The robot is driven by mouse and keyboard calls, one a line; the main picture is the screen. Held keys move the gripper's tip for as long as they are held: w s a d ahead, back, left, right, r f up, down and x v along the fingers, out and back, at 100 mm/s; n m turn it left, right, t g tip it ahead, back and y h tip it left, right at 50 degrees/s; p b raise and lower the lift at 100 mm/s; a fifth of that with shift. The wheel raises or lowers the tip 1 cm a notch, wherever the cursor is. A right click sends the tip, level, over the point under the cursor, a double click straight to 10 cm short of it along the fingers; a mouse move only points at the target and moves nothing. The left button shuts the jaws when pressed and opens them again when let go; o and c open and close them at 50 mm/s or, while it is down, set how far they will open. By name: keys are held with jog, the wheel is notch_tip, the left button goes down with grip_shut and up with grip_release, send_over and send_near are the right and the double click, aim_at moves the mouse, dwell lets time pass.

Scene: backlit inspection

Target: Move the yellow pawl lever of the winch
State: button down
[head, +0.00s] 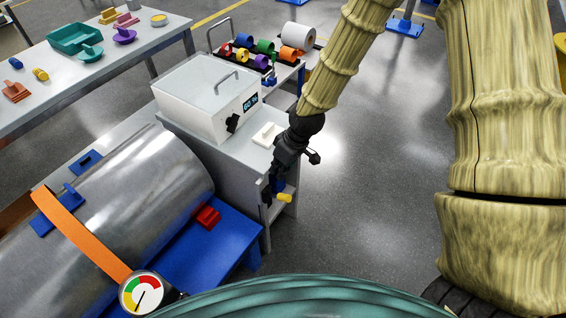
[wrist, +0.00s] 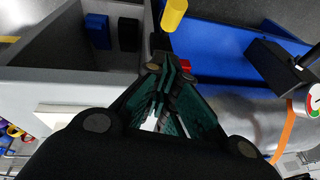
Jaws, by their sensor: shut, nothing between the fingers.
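The yellow pawl lever (head: 284,198) shows as a short yellow bar at the end of the grey cabinet, just right of my gripper (head: 270,188). It also shows in the wrist view as a yellow cylinder (wrist: 173,14) at the top edge, ahead of my gripper (wrist: 165,65). My gripper is shut and empty, with a small gap to the lever in the wrist view. I cannot tell from the head view whether they touch.
The grey cabinet (head: 232,150) carries a white lidded box (head: 195,105) with a display. A metal drum (head: 130,195) with an orange strap and a gauge (head: 142,293) lies on a blue stand (head: 225,238). A red block (head: 207,216) sits beside the drum.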

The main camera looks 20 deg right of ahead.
aim_at(279, 196)
jog(key=shift+s+f, duration=0.3)
jog(key=shift+f, duration=0.55)
jog(key=shift+s+f, duration=0.3)
jog(key=shift+f, duration=0.55)
jog(key=shift+s+f, duration=0.3)
jog(key=shift+f, duration=0.55)
